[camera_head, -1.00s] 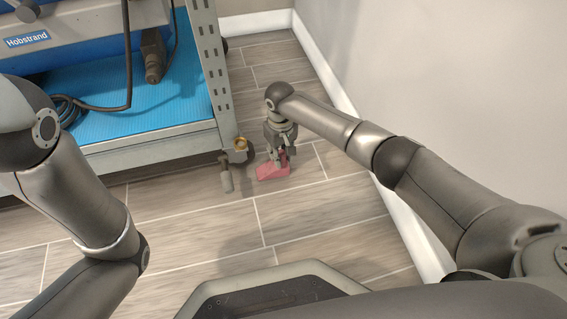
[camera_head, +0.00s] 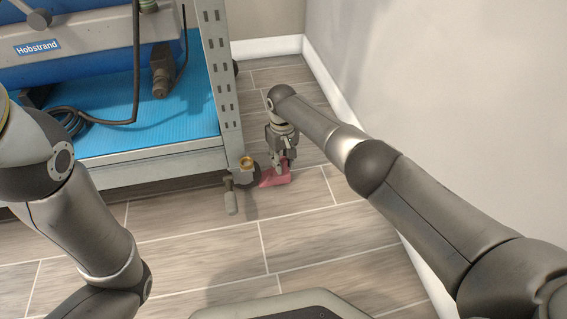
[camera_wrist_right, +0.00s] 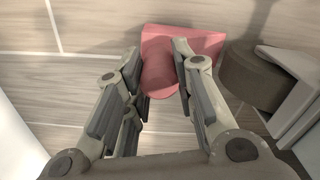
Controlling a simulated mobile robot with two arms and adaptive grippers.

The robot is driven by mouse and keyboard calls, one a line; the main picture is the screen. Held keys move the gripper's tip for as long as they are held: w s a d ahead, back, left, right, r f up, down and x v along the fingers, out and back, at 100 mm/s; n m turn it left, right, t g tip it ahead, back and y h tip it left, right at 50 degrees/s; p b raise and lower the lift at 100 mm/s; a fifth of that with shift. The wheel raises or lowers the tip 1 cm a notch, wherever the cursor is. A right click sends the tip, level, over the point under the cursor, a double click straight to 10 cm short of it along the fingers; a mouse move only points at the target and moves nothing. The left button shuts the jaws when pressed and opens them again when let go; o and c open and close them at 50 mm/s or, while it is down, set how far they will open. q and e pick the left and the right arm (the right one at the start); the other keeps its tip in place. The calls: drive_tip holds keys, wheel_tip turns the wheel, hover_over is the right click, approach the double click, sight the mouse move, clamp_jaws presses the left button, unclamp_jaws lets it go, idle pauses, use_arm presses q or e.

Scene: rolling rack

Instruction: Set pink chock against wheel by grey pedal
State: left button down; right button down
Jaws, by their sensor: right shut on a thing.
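The pink chock (camera_head: 272,180) is on or just above the floor at the rack's near right corner. It also shows in the right wrist view (camera_wrist_right: 205,42). My right gripper (camera_head: 282,166) points down and is shut on the chock's raised part; its fingers also show in the right wrist view (camera_wrist_right: 160,66). The dark caster wheel (camera_wrist_right: 252,76) is right beside the chock; I cannot tell whether they touch. The grey pedal (camera_head: 231,202) sticks out toward me from this caster. My left gripper is out of view; only its arm shows.
The grey rack (camera_head: 222,85) has a blue mat (camera_head: 180,115) and a machine with a hanging cable. A white baseboard (camera_head: 330,85) and wall run along the right. The floor (camera_head: 200,245) in front of the rack is clear.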

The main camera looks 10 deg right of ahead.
drive_tip(key=c, duration=1.1)
unclamp_jaws()
